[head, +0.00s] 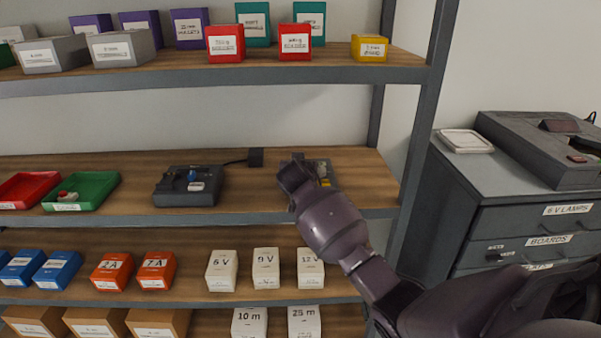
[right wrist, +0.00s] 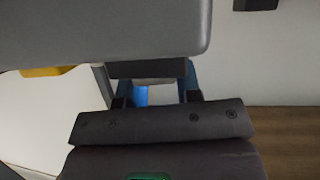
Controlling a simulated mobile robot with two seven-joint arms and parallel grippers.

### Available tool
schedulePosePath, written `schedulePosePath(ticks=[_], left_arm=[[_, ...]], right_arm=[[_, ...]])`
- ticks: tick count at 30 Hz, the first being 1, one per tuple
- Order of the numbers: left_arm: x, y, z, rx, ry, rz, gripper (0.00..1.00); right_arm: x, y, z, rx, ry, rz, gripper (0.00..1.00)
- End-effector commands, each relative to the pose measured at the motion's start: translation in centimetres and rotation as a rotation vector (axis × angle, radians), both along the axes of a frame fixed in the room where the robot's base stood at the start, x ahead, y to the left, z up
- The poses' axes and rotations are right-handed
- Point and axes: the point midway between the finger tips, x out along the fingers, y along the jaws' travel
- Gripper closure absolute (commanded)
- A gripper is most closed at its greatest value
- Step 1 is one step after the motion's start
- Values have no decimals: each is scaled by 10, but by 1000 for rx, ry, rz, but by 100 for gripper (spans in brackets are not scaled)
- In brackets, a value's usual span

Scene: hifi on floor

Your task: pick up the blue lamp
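A small blue piece (head: 193,175), perhaps the blue lamp, sits on a dark grey device (head: 172,192) on the middle shelf; it is too small to be sure. My right gripper (head: 289,174) is over the same shelf, to the right of that device, in front of a second dark device (head: 326,172). In the right wrist view its fingers (right wrist: 157,97) look spread apart. A bright blue patch (right wrist: 141,95) shows between them; I cannot tell what it is or whether it touches them. My left gripper is not in view.
Red (head: 28,190) and green (head: 82,191) trays are at the left. The upper shelf (head: 215,80) overhangs, and an upright (head: 414,130) stands at the right. A drawer cabinet (head: 460,185) is beyond it.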

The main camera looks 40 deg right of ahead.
Motion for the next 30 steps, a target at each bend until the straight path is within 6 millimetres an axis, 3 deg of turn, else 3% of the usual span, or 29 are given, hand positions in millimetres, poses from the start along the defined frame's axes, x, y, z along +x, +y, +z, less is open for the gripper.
schedulePosePath(ticks=[11,24,30], left_arm=[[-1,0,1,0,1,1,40],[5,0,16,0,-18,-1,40],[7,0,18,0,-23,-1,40]], right_arm=[[0,0,8,0,-1,0,95],[0,0,82,0,-4,-1,95],[0,0,98,1,-1,0,95]])
